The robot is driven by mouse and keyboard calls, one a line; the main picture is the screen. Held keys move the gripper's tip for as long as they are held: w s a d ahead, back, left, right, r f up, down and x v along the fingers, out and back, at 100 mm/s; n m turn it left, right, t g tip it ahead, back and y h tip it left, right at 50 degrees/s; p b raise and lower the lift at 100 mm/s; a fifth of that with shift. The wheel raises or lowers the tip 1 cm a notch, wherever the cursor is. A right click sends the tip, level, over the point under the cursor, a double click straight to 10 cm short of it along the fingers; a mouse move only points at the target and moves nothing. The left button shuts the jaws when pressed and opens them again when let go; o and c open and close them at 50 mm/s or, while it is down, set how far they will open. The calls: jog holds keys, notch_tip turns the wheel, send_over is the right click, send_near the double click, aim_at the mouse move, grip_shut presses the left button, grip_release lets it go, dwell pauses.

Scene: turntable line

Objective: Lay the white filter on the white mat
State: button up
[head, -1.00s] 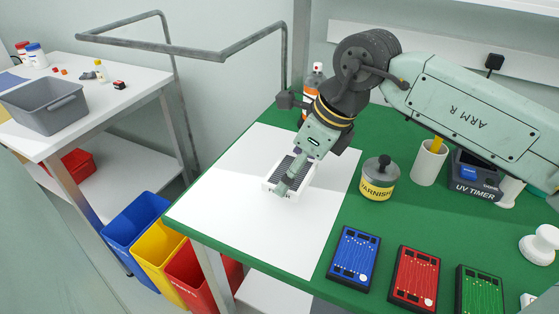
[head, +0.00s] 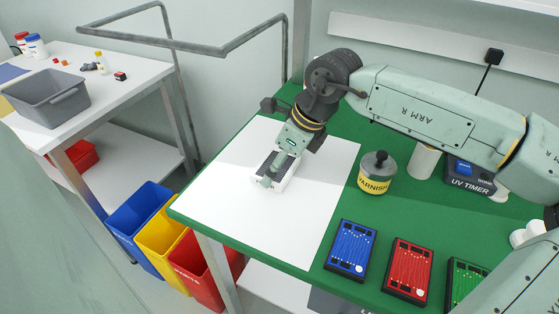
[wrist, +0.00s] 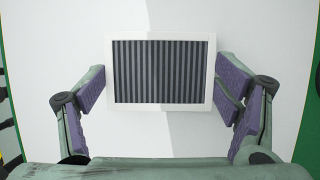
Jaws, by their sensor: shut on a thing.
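The white filter (head: 287,181) is a white rectangular frame around dark pleats. In the wrist view the white filter (wrist: 161,106) sits flat and square between the finger pads. My gripper (head: 273,172) is shut on it by its two short sides; in the wrist view the pads of my gripper (wrist: 163,90) touch the frame left and right. The white mat (head: 290,228) lies on the green bench top, and the filter is over its middle. The mat (wrist: 160,145) fills the wrist view behind the filter. I cannot tell whether the filter touches the mat.
A varnish tin (head: 377,174) stands right of the mat. A blue board (head: 351,249) and a red board (head: 407,269) lie near the front. A UV timer (head: 470,174) stands at the back right. The mat around the filter is clear.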

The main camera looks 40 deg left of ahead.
jog(key=o, duration=1.2)
jog(key=shift+f, duration=0.15)
jog(key=shift+w+d+r, duration=0.1)
jog(key=shift+r, duration=0.35)
jog(key=s+b+v, duration=0.1)
jog(key=v, duration=1)
jog(key=shift+w+r, duration=0.25)
jog(key=shift+w, duration=0.25)
jog(key=shift+d+f, duration=0.1)
